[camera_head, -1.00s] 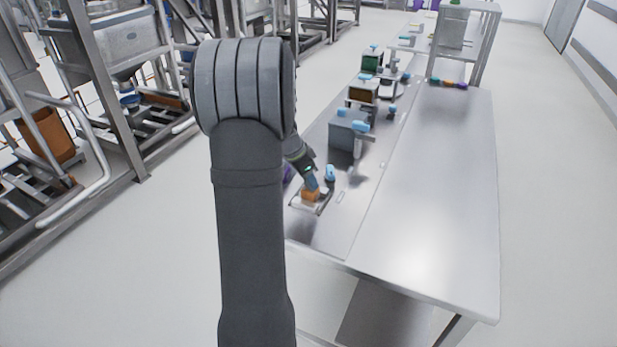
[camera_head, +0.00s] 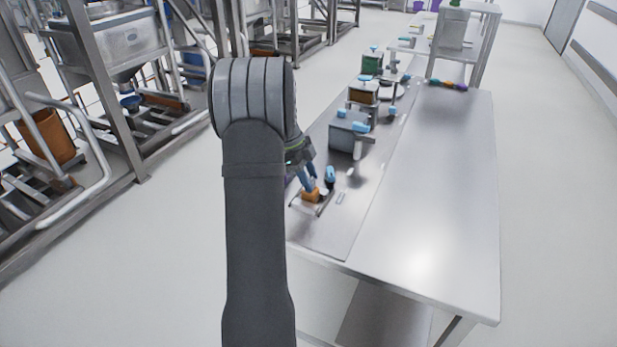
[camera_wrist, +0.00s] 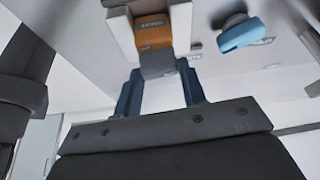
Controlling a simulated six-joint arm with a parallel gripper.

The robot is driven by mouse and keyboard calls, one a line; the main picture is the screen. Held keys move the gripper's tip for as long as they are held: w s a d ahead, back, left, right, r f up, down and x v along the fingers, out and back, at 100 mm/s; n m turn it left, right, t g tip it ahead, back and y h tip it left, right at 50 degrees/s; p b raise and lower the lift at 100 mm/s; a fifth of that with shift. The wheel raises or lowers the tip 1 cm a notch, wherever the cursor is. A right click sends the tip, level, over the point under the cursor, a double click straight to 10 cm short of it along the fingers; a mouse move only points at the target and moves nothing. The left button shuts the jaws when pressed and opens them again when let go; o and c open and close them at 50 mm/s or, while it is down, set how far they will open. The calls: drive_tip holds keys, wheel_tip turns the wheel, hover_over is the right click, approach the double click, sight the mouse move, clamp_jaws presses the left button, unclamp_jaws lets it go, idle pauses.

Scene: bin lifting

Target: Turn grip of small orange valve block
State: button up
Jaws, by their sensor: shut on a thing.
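The small orange valve block (camera_head: 311,195) sits at the near left part of the bench, beneath my gripper (camera_head: 309,184). In the wrist view the orange block (camera_wrist: 152,31) is at the top, between pale walls of a holder (camera_wrist: 181,28). A grey piece (camera_wrist: 157,62) sticks out of the orange block towards me. The blue fingers of my gripper (camera_wrist: 159,73) stand on either side of this grey piece and are shut on it. The fingertip contact is partly hidden, and the fingers are small in the head view.
A blue-handled part (camera_head: 330,174) stands close to the right of the orange block; a blue handle (camera_wrist: 242,35) shows in the wrist view. A grey box (camera_head: 345,136) and several fixtures stand farther back. The right side of the bench (camera_head: 425,200) is bare.

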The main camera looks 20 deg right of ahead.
drive_tip(key=shift+m, duration=0.6)
drive_tip(key=o, duration=1)
drive_tip(key=v, duration=1.7)
drive_tip(key=shift+w+d+r, duration=0.15)
drive_tip(key=shift+w, duration=0.2)
drive_tip(key=x, duration=1.7)
drive_tip(key=shift+s+f, duration=0.2)
drive_tip(key=shift+s, duration=0.15)
